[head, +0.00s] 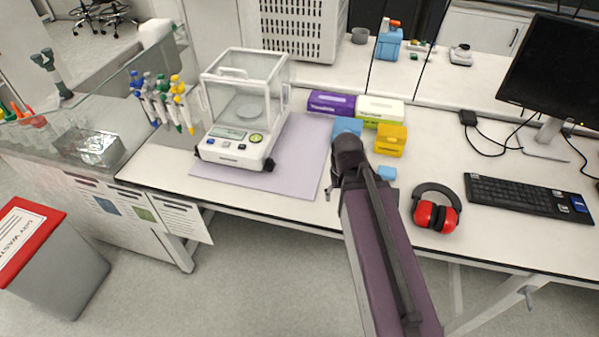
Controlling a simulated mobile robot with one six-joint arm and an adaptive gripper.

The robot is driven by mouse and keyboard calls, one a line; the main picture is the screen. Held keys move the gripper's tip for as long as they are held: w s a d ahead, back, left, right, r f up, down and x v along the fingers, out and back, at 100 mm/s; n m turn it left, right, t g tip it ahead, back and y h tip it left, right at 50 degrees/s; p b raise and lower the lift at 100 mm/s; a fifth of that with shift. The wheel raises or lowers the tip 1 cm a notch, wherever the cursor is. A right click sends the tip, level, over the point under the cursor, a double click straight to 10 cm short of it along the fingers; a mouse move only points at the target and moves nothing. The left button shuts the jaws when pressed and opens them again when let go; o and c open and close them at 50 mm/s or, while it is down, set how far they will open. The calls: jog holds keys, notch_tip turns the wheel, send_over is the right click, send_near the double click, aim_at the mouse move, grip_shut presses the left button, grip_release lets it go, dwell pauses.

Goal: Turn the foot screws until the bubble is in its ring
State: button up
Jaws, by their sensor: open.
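The analytical balance (243,108), a white unit with a clear glass draft shield, stands on a pale lilac mat (306,150) on the bench. A small round yellow-green spot (256,138), which looks like the bubble level, is on its front panel beside the display (228,133). Where the bubble sits in its ring is too small to tell. A dark foot or screw (269,164) shows low at the front right corner. My gripper (329,189) is open and mostly hidden by my wrist, to the right of the balance near the mat's right edge, apart from the balance.
Pipettes on a stand (163,100) are left of the balance. Purple (331,103) and yellow-green (380,110) boxes stand behind my wrist, with a yellow box (391,140) beside them. Red earmuffs (437,208) and a keyboard (530,198) lie right. The mat's right part is clear.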

jog(key=w+a+r+n+p, duration=0.2)
jog(key=w+a+n, duration=0.15)
jog(key=w, duration=0.25)
jog(key=w+a+r+n+p, duration=0.3)
jog(key=w+a, duration=0.2)
jog(key=w, duration=0.1)
notch_tip(320, 180, up, 3)
jog(key=n+p, duration=0.3)
jog(key=n, duration=0.4)
send_over(269, 160)
jog(key=shift+r+m, duration=0.1)
jog(key=shift+m, duration=0.15)
notch_tip(269, 160, down, 14)
jog(key=b, duration=1.3)
jog(key=shift+r+b, duration=0.1)
jog(key=shift+b, duration=0.2)
jog(key=shift+s, duration=0.1)
grip_shut()
